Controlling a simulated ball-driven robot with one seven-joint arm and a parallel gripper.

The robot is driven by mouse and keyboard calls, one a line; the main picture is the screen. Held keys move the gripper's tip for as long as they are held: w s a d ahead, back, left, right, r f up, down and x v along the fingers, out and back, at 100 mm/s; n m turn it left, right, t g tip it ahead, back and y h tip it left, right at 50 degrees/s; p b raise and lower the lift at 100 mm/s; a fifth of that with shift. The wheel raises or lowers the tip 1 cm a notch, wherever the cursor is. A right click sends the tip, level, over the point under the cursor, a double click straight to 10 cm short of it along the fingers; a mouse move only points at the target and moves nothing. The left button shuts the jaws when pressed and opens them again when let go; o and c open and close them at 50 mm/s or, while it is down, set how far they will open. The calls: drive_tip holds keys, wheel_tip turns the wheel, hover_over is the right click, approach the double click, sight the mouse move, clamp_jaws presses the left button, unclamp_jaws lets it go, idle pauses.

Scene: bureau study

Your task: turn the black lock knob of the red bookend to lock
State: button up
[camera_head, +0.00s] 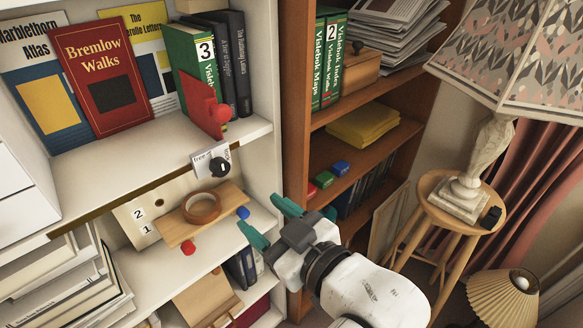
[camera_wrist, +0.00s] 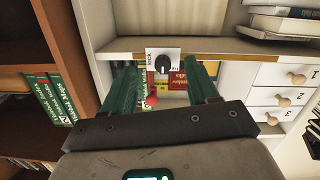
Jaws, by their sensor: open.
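The red bookend (camera_head: 204,108) stands on the white shelf against the green and black books. The black lock knob (camera_head: 219,167) sits on a white plate (camera_head: 203,155) at the shelf's front edge, below the bookend; "free" is printed on its left side. In the wrist view the knob (camera_wrist: 163,65) lies between my two green fingers, with "lock" printed left of it. The knob's pointer direction is too small to tell. My gripper (camera_head: 269,223) is open and empty, apart from the knob, to its lower right in the head view.
Below, a wooden board (camera_head: 187,223) with a tape roll (camera_head: 202,208) lies on the lower shelf, near a blue and a red piece. A brown bookcase (camera_head: 297,150) stands right of the white one. A lamp stands on a round stool (camera_head: 437,205) at the right.

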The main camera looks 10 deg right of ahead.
sight(223, 169)
drive_tip(key=shift+t+y, duration=0.5)
drive_tip(key=w+a+r, duration=0.1)
drive_tip(key=w+a, duration=0.1)
drive_tip(key=w, duration=0.1)
drive_tip(key=w+a+r, duration=0.1)
drive_tip(key=w+a, duration=0.1)
drive_tip(key=w, duration=0.1)
drive_tip(key=w+a+r, duration=0.1)
drive_tip(key=w+a, duration=0.1)
drive_tip(key=shift+w+r+p, duration=0.1)
drive_tip(key=shift+w+p, duration=0.3)
drive_tip(key=c, duration=1)
